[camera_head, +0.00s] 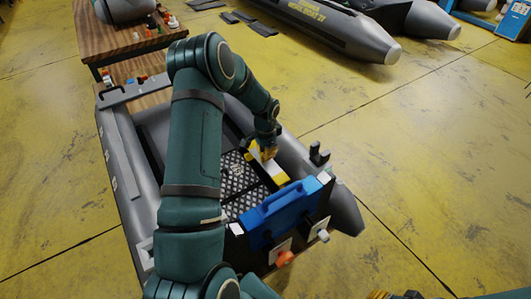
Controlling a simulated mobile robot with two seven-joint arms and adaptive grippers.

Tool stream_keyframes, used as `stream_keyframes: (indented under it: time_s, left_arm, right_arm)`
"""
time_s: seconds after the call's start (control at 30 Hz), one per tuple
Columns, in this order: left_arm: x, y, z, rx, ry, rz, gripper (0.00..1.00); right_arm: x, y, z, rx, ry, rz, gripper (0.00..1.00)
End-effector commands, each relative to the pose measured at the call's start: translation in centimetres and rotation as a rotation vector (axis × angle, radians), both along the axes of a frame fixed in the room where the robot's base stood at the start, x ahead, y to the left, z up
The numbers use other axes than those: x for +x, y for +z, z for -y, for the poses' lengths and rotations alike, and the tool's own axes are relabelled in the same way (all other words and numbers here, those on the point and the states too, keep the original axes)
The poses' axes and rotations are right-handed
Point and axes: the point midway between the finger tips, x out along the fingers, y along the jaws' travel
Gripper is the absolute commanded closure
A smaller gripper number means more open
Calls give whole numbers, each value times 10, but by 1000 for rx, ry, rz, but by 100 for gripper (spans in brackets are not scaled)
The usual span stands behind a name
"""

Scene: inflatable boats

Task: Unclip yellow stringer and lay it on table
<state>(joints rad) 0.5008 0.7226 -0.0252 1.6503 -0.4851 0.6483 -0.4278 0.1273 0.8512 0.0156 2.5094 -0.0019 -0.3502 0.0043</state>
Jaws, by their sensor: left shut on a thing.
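The yellow stringer (277,174) is a short bar, yellow with a white part, inside the grey inflatable boat (127,185) near its blue-cased end. My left gripper (267,153) is shut on the stringer from above. The gripper and arm hide part of the stringer, and I cannot tell whether it is still clipped. My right gripper (396,295) shows only as a sliver at the bottom edge, and its jaws cannot be made out. A wooden table (112,39) stands at the upper left.
A blue case (282,212) stands upright at the boat's near end, close to my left gripper. Small bottles and a grey roll crowd the table top. Another grey boat (335,27) lies behind. The yellow floor at right is clear.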

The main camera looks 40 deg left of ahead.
Motion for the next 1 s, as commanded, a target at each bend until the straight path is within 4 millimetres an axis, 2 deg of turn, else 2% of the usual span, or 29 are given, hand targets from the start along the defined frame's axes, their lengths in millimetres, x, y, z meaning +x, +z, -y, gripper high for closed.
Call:
stream_keyframes:
  time_s: [0.6,1.0]
  left_arm:
    - [0,35,0,1,-1,0,100]
    - [0,38,0,0,0,0,100]
  right_arm:
    - [0,22,0,0,0,0,64]
    - [0,25,0,0,0,1,64]
